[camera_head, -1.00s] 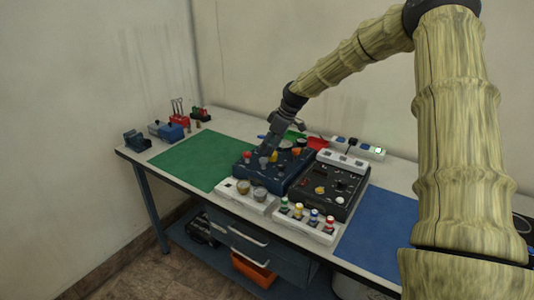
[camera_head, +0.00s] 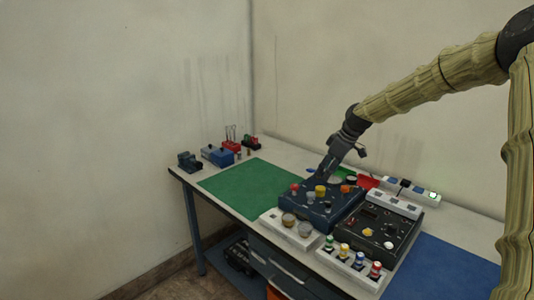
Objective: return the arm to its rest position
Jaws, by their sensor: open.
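My arm comes in from the upper right in the head view, its links in a ribbed tan cover. My gripper (camera_head: 326,172) points down and left, over the back left part of the dark blue panel box (camera_head: 322,213). It is open, and I see nothing held in it. The gap between its fingertips and the panel is too small to judge. The panel carries red, yellow and orange knobs.
A black panel box (camera_head: 372,228) stands right of the blue one. White strips with gauges (camera_head: 293,230) and coloured caps (camera_head: 350,263) lie in front. A green mat (camera_head: 245,188) and a blue mat (camera_head: 445,272) are bare. A vise (camera_head: 190,163) and small tools stand back left.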

